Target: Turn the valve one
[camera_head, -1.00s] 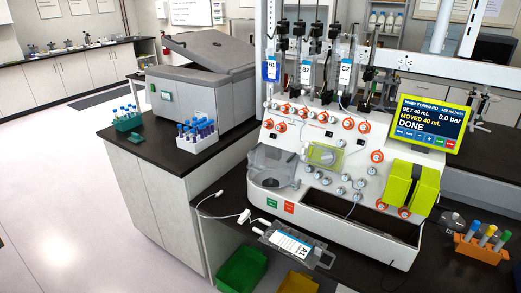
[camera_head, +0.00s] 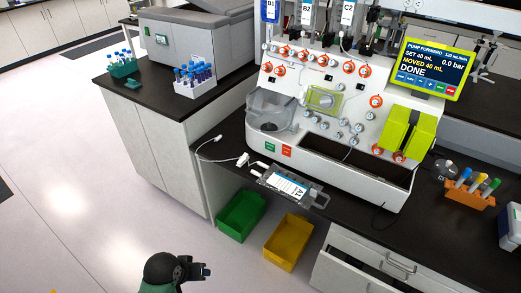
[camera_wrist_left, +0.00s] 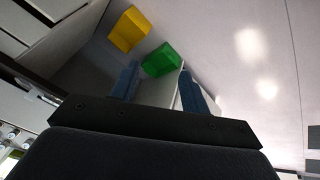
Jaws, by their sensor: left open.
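The white cell processor (camera_head: 330,165) stands on the dark bench, with several round valve knobs on its sloped front. Some have orange rings, such as one at the upper left (camera_head: 279,69); others are plain grey, such as one lower down (camera_head: 342,135). Which one is valve one cannot be read. The screen (camera_head: 431,72) reads "SET 40 mL, MOVED 40 mL, DONE, 0.0 bar". My left gripper (camera_wrist_left: 160,72) shows in the left wrist view with its blue fingers apart, empty, high above the floor and bins. Part of my arm (camera_head: 168,270) shows at the bottom of the head view, far from the valves. My right gripper is out of view.
A labelled A1 bag (camera_head: 287,185) lies at the bench front edge. A green bin (camera_head: 240,216) and a yellow bin (camera_head: 288,243) sit below. A drawer (camera_head: 375,262) stands partly open at right. An orange tube rack (camera_head: 464,193) is beside the processor. The floor at left is clear.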

